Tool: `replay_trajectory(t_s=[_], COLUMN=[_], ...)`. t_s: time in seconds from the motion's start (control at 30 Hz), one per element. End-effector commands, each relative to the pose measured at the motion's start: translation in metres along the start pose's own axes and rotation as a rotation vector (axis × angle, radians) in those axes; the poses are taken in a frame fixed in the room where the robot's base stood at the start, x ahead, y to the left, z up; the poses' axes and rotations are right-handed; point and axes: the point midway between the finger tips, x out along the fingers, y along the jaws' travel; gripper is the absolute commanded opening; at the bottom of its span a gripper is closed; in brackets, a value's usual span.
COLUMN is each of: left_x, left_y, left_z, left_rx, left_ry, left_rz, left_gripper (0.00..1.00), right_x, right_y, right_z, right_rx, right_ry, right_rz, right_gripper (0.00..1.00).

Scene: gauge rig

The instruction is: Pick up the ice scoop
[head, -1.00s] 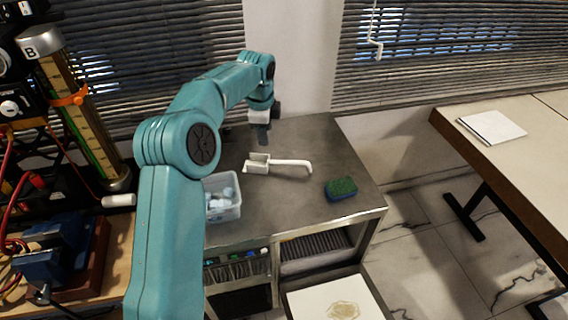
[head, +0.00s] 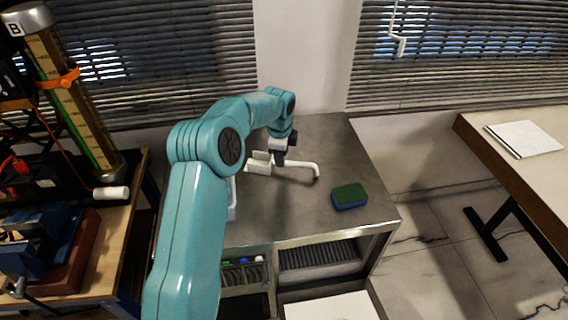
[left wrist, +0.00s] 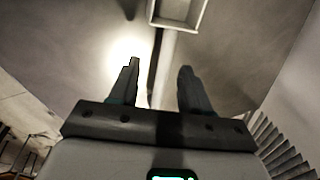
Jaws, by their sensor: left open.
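The white ice scoop (head: 305,166) lies on the grey metal bench, its square pan at left and its hooked handle to the right. My left gripper (head: 279,161) is low at the scoop, by the point where pan meets handle. In the left wrist view the open fingers of the left gripper (left wrist: 159,68) stand either side of the line of the handle, with the scoop's pan (left wrist: 178,14) beyond them at the top. I cannot tell whether the fingertips reach down around the handle. No contact shows. My right gripper is not in view.
A green and blue sponge (head: 349,197) lies right of the scoop on the bench (head: 300,215). A clear bin (head: 232,198) is mostly hidden behind my left arm. A gauge column (head: 75,100) stands at left. A table with a white pad (head: 525,139) is at right.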

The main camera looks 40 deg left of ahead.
Motion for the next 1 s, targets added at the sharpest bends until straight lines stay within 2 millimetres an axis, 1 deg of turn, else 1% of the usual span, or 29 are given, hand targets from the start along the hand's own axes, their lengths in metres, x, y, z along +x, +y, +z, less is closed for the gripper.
replay_trajectory(t_s=[0.03, 0.2, 0.33, 0.4, 0.5, 0.73, 0.77, 0.8, 0.87, 0.9, 1.0], left_x=[0.005, 0.017, 0.038, 0.05, 0.06, 0.063, 0.063, 0.063, 0.063, 0.063, 0.063], left_y=[0.0, -0.003, -0.007, -0.008, -0.009, -0.009, -0.009, -0.009, -0.01, -0.01, -0.009], left_z=[0.0, -0.002, -0.008, -0.008, -0.009, -0.009, -0.009, -0.009, -0.009, -0.009, -0.009], left_rx=[-0.001, 0.0, 0.0, 0.0, -0.001, -0.001, -0.001, -0.001, -0.001, 0.0, 0.0], left_ry=[0.0, 0.0, 0.0, 0.0, 0.0, 0.0, 0.0, 0.0, 0.0, 0.0, 0.0], left_rz=[0.001, 0.001, 0.004, 0.003, 0.001, -0.001, -0.001, -0.001, 0.0, 0.0, -0.001], left_gripper=[0.47, 0.47, 0.47, 0.47, 0.47, 0.47, 0.44, 0.31, 0.12, 0.0, 0.0], right_x=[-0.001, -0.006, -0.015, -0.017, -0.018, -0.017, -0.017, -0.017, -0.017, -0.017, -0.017], right_y=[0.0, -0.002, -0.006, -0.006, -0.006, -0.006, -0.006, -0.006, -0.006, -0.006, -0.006], right_z=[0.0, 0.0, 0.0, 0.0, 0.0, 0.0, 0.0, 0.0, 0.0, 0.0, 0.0], right_rx=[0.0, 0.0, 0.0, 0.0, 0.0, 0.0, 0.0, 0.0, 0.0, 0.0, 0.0], right_ry=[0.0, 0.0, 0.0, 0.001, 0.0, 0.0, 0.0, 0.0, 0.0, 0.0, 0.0], right_rz=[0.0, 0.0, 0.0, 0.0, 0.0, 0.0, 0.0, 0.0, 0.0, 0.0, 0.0], right_gripper=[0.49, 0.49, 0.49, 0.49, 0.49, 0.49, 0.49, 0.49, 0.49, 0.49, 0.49])
